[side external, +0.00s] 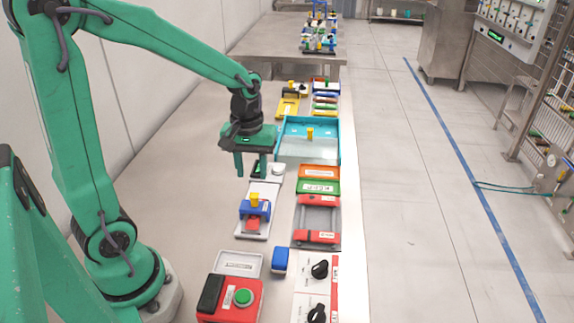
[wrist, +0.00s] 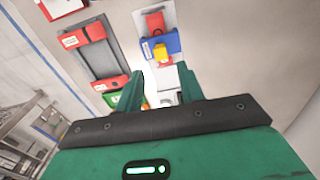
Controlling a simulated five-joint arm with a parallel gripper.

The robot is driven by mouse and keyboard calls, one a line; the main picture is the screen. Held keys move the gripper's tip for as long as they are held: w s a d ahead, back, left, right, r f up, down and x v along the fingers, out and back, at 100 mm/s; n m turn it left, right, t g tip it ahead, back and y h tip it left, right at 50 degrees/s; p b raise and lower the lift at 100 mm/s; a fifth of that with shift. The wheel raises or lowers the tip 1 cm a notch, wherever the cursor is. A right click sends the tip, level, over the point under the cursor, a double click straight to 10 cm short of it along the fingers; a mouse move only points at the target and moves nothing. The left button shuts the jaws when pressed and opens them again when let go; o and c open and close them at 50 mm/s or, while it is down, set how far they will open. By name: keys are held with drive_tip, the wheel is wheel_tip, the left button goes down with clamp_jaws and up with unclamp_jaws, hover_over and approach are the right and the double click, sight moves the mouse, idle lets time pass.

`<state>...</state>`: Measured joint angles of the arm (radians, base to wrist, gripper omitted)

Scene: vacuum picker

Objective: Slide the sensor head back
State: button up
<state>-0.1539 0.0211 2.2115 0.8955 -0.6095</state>
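A blue block with a yellow knob (side external: 254,207) sits on a pale plate (side external: 265,189), with a red piece (side external: 253,224) on its near side. It looks like the sensor head, but no label confirms this. In the wrist view the blue block (wrist: 172,43) lies beyond my fingertips, with the red piece above it and the yellow knob below. My gripper (side external: 249,172) hangs above the bench, behind the blue block in the side view and apart from it. Its two fingers (wrist: 160,88) stand apart with nothing held between them.
A grey tray with red ends (side external: 318,219) lies right of the plate. A teal-walled tray (side external: 340,148) with a yellow knob stands farther back. A red box with a green button (side external: 242,298) and a small blue block (side external: 280,260) are nearer. Bench left of the plate is clear.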

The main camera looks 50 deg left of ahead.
sight(254, 196)
drive_tip(key=shift+w+a+f, duration=0.1)
drive_tip(key=shift+w+f, duration=0.05)
drive_tip(key=shift+f, duration=0.1)
drive_tip(key=shift+f, duration=0.15)
drive_tip(key=shift+f, duration=3.75)
drive_tip(key=shift+c, duration=0.5)
clamp_jaws()
